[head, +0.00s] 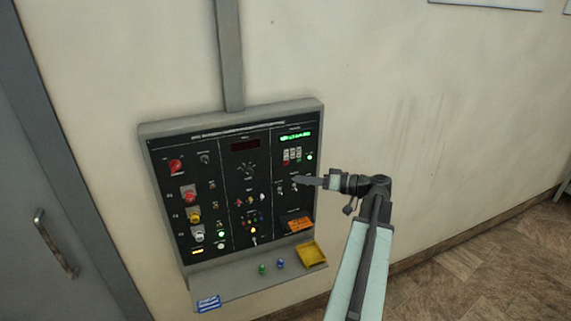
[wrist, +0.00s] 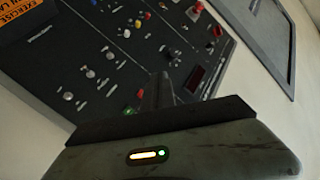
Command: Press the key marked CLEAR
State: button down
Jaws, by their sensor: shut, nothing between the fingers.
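The dark control panel (head: 220,215) in its grey frame hangs on the wall. A small group of red and pale keys (head: 291,155) sits under the green lit display (head: 295,137) in its right section. The lettering is too small to read, so I cannot tell which key is marked CLEAR. My gripper (head: 300,181) is shut and empty, in front of the right section, just below these keys in the picture. In the wrist view its fingers (wrist: 164,88) point at the panel, and a red spot (wrist: 140,93) shows beside them. I cannot tell whether the tip touches the panel.
Toggles (wrist: 90,73) and knobs lie close to the fingers. Red (head: 189,197) and yellow (head: 194,216) knobs line the panel's left side. A grey door (head: 50,200) stands at left.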

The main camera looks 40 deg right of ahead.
jog(key=w+d, duration=0.2)
jog(key=w, duration=0.5)
jog(key=shift+d, duration=0.35)
dwell(1.5)
jog(key=shift+w+d, duration=0.2)
jog(key=shift+w, duration=0.2)
jog(key=shift+w+d, duration=0.1)
jog(key=shift+w, duration=0.15)
dwell(0.5)
jog(key=shift+s+a, duration=0.3)
jog(key=shift+s, duration=0.35)
jog(key=shift+s, duration=0.1)
jog(key=s, duration=0.1)
jog(key=s+a, duration=0.1)
jog(key=s, duration=0.1)
jog(key=s+a, duration=0.1)
jog(key=shift+s, duration=0.25)
dwell(0.3)
